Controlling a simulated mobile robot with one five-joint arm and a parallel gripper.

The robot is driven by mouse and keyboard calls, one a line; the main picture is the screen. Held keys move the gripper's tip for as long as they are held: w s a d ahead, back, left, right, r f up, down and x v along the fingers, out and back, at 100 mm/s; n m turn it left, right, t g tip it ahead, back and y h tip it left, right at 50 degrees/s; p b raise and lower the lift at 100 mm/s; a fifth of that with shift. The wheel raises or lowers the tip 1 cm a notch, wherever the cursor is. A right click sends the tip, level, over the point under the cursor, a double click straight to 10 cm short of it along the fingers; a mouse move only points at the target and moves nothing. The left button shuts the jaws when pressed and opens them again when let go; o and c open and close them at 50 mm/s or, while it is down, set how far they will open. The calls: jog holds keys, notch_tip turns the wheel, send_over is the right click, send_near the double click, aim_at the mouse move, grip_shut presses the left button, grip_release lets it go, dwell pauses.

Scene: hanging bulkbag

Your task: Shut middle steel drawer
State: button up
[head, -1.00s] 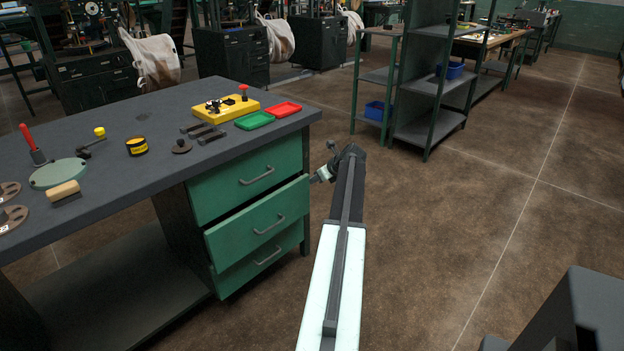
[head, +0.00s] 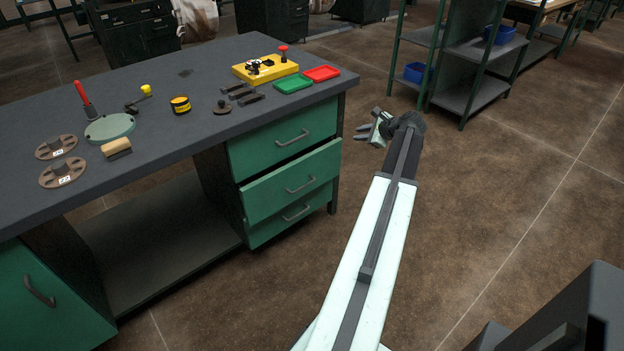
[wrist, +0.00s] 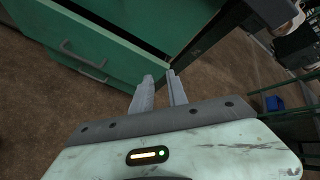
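The green middle steel drawer (head: 290,185) is pulled partway out of the bench's drawer unit, with a dark gap along its top edge. Its grey bar handle (head: 300,186) is on the front. The drawer front also shows at the upper left of the wrist view (wrist: 115,52). My gripper (head: 360,132) is just right of the drawer unit, apart from the drawer in the head view. In the wrist view my two grey fingers (wrist: 160,76) stand a little apart with nothing between them, near the drawer's right end.
The top drawer (head: 280,135) and bottom drawer (head: 290,218) look shut. The dark bench top (head: 215,85) carries a yellow block, red and green trays and several small tools. A shelf rack (head: 470,95) with blue bins stands behind right.

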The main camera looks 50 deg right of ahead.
jog(key=w+a+f+n+t+h+b, duration=0.1)
jog(key=w+a+f+n+t+b, duration=0.2)
jog(key=a+f+n+b, duration=0.7)
jog(key=t+b, duration=0.2)
jog(key=b, duration=1.6)
send_near(305, 186)
jog(key=w, duration=0.2)
jog(key=shift+w+d+f, duration=0.25)
jog(key=shift+w+f, duration=0.1)
jog(key=b+x, duration=0.1)
jog(key=x, duration=0.6)
jog(key=shift+w+f, duration=0.15)
jog(key=shift+w, duration=0.15)
grip_shut()
jog(key=shift+d, duration=0.2)
